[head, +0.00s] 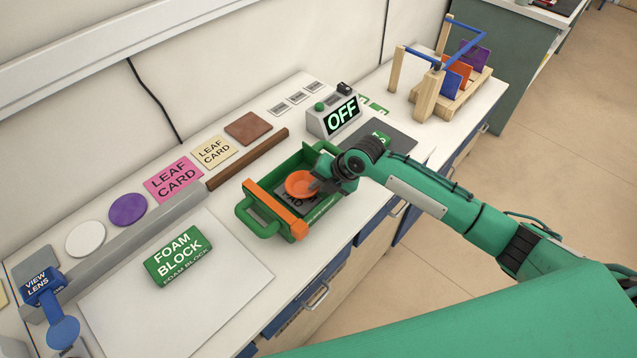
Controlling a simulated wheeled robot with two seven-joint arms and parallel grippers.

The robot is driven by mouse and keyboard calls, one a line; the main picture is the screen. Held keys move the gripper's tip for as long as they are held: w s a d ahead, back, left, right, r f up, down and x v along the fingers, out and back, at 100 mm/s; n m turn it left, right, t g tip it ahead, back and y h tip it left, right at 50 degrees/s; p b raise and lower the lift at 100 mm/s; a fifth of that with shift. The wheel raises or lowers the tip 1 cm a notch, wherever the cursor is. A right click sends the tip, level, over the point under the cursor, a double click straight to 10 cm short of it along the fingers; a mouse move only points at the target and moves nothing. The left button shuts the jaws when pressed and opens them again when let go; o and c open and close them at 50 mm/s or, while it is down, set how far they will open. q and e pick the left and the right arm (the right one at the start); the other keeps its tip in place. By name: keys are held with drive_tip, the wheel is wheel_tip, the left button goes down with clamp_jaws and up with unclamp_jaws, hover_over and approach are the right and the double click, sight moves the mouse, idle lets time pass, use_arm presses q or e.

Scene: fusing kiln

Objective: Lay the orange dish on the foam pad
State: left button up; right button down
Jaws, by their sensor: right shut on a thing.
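The orange dish (299,183) is in the jaws of my right gripper (315,186), which is shut on its right rim. The dish is over the inside of a green tray with handles (263,229). A dark pad with white lettering (285,200) lies in the tray, partly hidden by the dish and my gripper. I cannot tell whether the dish touches the pad or hovers just above it. My left gripper is not in view.
An orange bar (275,208) crosses the tray's left end. A controller reading OFF (341,116) stands behind the tray. A green foam block (178,256) sits on a white board (223,290) at left. A wooden rack (427,92) holds coloured sheets. A brown rod (247,160) lies behind the tray.

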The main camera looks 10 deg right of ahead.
drive_tip(key=shift+f, duration=0.3)
drive_tip(key=c, duration=1.8)
unclamp_jaws()
drive_tip(key=shift+r, duration=0.4)
drive_tip(key=b+v, duration=0.2)
drive_tip(key=v, duration=0.9)
drive_tip(key=shift+s+d+r+b, duration=0.15)
drive_tip(key=shift+d+r+b, duration=0.05)
drive_tip(key=shift+r+b, duration=0.15)
